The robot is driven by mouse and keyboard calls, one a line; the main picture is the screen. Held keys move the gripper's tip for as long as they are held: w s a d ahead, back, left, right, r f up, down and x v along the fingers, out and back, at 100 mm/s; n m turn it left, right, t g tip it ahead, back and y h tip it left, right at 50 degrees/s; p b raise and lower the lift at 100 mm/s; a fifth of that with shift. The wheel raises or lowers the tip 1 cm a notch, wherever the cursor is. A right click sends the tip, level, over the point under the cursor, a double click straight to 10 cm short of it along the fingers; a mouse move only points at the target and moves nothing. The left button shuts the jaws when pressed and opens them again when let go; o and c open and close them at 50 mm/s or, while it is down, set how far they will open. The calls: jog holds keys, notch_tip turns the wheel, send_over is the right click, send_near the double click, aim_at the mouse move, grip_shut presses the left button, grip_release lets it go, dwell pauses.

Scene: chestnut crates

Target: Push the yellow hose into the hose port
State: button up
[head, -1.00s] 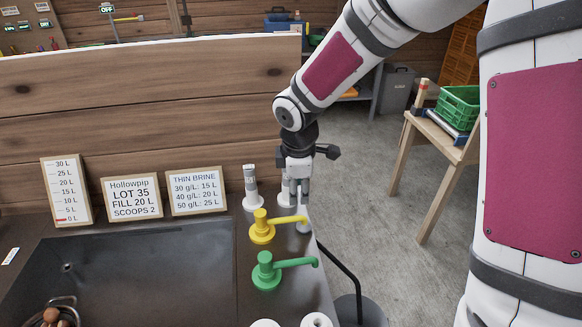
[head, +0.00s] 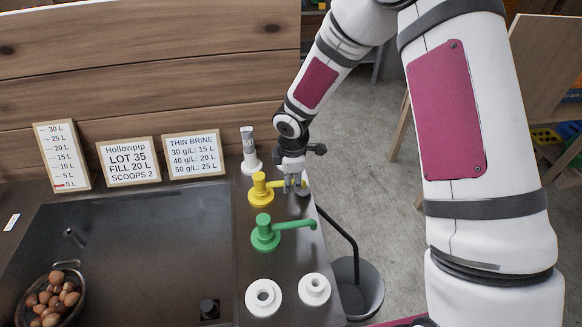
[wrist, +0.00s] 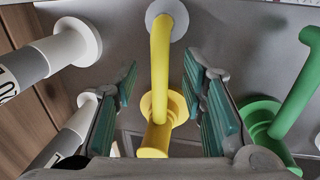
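The yellow hose (head: 260,190) stands on the dark counter as an upright base with an arm reaching right. In the wrist view the yellow arm (wrist: 161,60) runs between my fingers. My gripper (head: 293,188) is low over the arm's outer part, pointing down. In the wrist view my gripper (wrist: 160,82) is open, its teal pads either side of the arm with gaps showing. A pale round disc (wrist: 180,22) lies at the arm's far end; whether it is the hose port, or whether the arm enters it, I cannot tell.
A green spouted fixture (head: 265,234) stands nearer, with two white rings (head: 263,297) in front. A white labelled post (head: 249,150) stands behind. A dark basin (head: 130,235) with a bowl of chestnuts (head: 55,298) is left. A grey bin (head: 357,285) stands right of the counter edge.

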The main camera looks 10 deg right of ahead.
jog(key=shift+w+f, duration=0.15)
jog(key=shift+f, duration=0.55)
jog(key=shift+w+f, duration=0.15)
jog(key=shift+f, duration=0.55)
grip_shut()
jog(key=c, duration=0.7)
grip_release()
grip_shut()
jog(key=shift+r, duration=0.65)
